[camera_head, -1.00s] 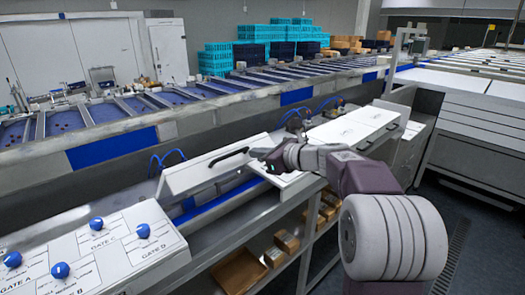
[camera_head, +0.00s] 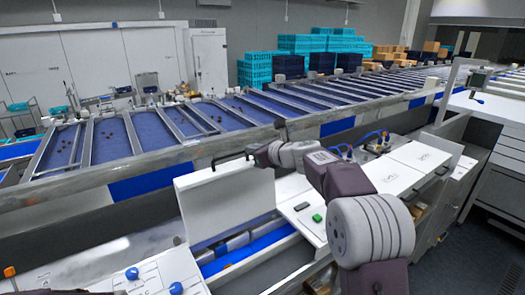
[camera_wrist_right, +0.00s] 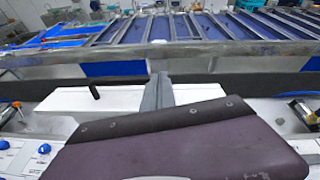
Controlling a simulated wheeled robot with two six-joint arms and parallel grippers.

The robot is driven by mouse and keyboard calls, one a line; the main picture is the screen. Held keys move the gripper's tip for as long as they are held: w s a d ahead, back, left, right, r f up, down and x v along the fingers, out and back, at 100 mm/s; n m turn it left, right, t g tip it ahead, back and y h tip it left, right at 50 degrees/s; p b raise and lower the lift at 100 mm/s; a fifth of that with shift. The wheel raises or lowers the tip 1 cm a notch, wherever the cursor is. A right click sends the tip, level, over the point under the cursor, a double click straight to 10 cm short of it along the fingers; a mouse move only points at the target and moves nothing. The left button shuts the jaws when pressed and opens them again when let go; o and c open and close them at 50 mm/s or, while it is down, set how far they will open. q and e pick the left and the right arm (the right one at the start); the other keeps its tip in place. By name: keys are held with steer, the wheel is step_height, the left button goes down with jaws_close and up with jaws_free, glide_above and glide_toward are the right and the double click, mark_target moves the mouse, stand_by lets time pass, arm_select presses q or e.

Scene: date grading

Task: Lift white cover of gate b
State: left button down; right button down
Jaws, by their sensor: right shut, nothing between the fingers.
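The white cover (camera_head: 215,205) is tilted steeply up from its opening in the head view, with a blue strip and grey bars showing inside below it. Its black handle (camera_head: 230,159) is along the top edge. My right gripper (camera_head: 252,152) is at the top right of the cover, close to the handle's right end. In the right wrist view the fingers (camera_wrist_right: 160,90) are shut and empty in front of the white cover (camera_wrist_right: 120,97), and the black handle (camera_wrist_right: 93,89) stands to their left, apart from them.
A panel with blue knobs (camera_head: 132,273) lies at the front left. A green button (camera_head: 317,217) sits on the surface right of the opening. Another white cover (camera_head: 420,155) is shut farther right. The blue-laned sorting conveyor (camera_head: 120,140) runs behind.

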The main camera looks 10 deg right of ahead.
steer(key=shift+w+a+r+p, duration=0.1)
steer(key=shift+w+a+p, duration=0.15)
steer(key=shift+w, duration=0.35)
steer(key=shift+w+a+r+p, duration=0.1)
steer(key=shift+w+p, duration=0.15)
steer(key=shift+w, duration=0.3)
steer(key=shift+w+a+f, duration=0.15)
steer(key=shift+w+a, duration=0.05)
steer(key=shift+w, duration=0.35)
steer(key=shift+s, duration=0.15)
steer(key=shift+d, duration=0.1)
